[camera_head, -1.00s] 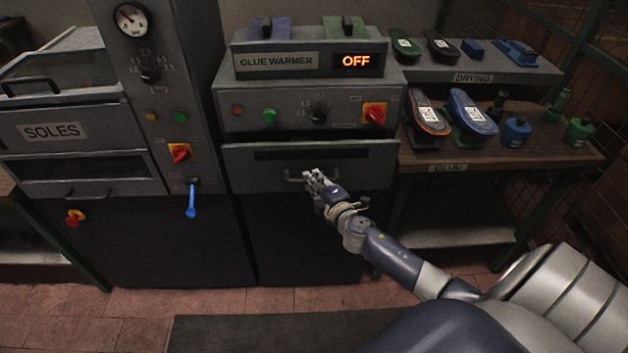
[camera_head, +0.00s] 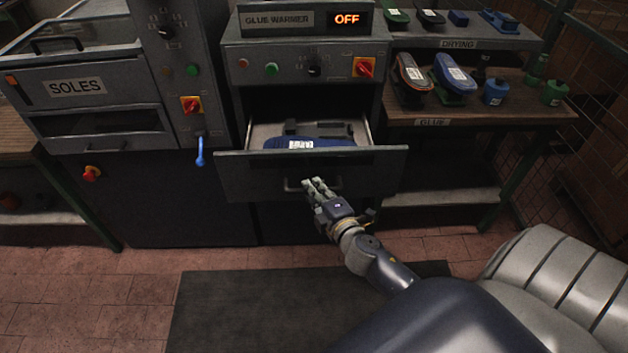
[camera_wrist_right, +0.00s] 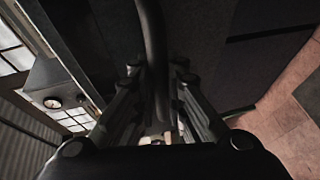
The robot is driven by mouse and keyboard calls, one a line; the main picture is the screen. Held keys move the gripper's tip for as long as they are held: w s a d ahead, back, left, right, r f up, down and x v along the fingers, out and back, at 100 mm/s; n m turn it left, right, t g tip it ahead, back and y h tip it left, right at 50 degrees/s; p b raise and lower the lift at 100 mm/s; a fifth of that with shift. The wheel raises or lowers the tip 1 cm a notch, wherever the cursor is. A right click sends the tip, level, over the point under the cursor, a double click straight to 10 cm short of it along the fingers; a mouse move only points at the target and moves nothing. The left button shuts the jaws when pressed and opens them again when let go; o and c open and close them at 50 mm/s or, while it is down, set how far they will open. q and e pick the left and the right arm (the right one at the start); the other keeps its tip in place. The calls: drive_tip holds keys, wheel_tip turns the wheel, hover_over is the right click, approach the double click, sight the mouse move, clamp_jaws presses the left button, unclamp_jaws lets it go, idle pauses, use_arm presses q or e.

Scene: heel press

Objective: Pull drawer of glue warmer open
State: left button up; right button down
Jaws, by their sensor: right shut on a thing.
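The glue warmer (camera_head: 298,68) is a grey cabinet whose display reads OFF. Its drawer (camera_head: 240,180) is pulled out partway, and a blue sole-like item (camera_head: 308,144) with a white label and dark pieces shows inside. My right gripper (camera_head: 318,186) is at the drawer's front and shut on its handle (camera_head: 292,185). In the right wrist view the dark handle bar (camera_wrist_right: 153,60) runs between the fingers of my right gripper (camera_wrist_right: 155,110). My left gripper is not in view.
A soles cabinet (camera_head: 75,87) with a blue lever (camera_head: 200,152) stands left. A shelf (camera_head: 470,110) with shoes and bottles stands right. A dark mat (camera_head: 230,310) lies on the tiled floor in front.

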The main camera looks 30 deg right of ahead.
drive_tip(key=shift+s+a, duration=0.3)
drive_tip(key=shift+s, duration=0.2)
drive_tip(key=shift+s+a, duration=0.25)
drive_tip(key=shift+s, duration=0.2)
drive_tip(key=c, duration=1.9)
unclamp_jaws()
drive_tip(key=shift+s, duration=0.1)
drive_tip(key=v, duration=1.1)
drive_tip(key=shift+s, duration=0.4)
